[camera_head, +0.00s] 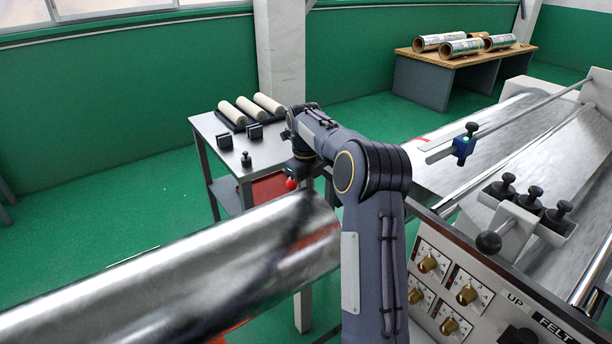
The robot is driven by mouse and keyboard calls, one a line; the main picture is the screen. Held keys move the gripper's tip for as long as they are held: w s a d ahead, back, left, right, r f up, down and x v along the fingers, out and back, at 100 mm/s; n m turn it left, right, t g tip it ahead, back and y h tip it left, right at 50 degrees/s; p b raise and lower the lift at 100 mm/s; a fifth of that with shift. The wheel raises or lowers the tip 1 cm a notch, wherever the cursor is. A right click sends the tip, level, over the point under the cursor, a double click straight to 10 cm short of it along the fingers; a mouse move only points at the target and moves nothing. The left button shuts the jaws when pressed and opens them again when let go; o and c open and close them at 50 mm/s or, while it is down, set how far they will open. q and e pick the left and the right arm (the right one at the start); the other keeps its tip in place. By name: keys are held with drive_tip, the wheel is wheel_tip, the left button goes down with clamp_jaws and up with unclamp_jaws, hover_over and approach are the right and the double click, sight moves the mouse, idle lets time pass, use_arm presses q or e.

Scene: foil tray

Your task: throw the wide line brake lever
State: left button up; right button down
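A red ball knob (291,184) shows at the far right end of the large shiny foil roll, just under my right gripper (298,172). It looks like a lever's end, but its shaft is hidden and I see no label on it. My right arm rises from the bottom, right of centre, and bends left at the elbow. The dark gripper points down at or just above the red knob. I cannot tell whether it touches the knob or how its fingers stand. My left gripper is out of view.
The foil roll (180,265) fills the lower left. A control panel (455,290) with brass knobs and a black ball-ended lever (489,242) stands right. A grey table (212,140) with pale rollers is behind. Green floor is open at left.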

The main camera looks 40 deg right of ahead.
drive_tip(key=shift+w+f+p, duration=0.25)
drive_tip(key=shift+w+p, duration=0.05)
drive_tip(key=shift+w, duration=0.35)
drive_tip(key=shift+w+f+p, duration=0.2)
drive_tip(key=shift+w+p, duration=0.05)
drive_tip(key=shift+w, duration=0.35)
drive_tip(key=shift+w+f+p, duration=0.25)
drive_tip(key=shift+w+p, duration=0.05)
drive_tip(key=shift+w, duration=0.35)
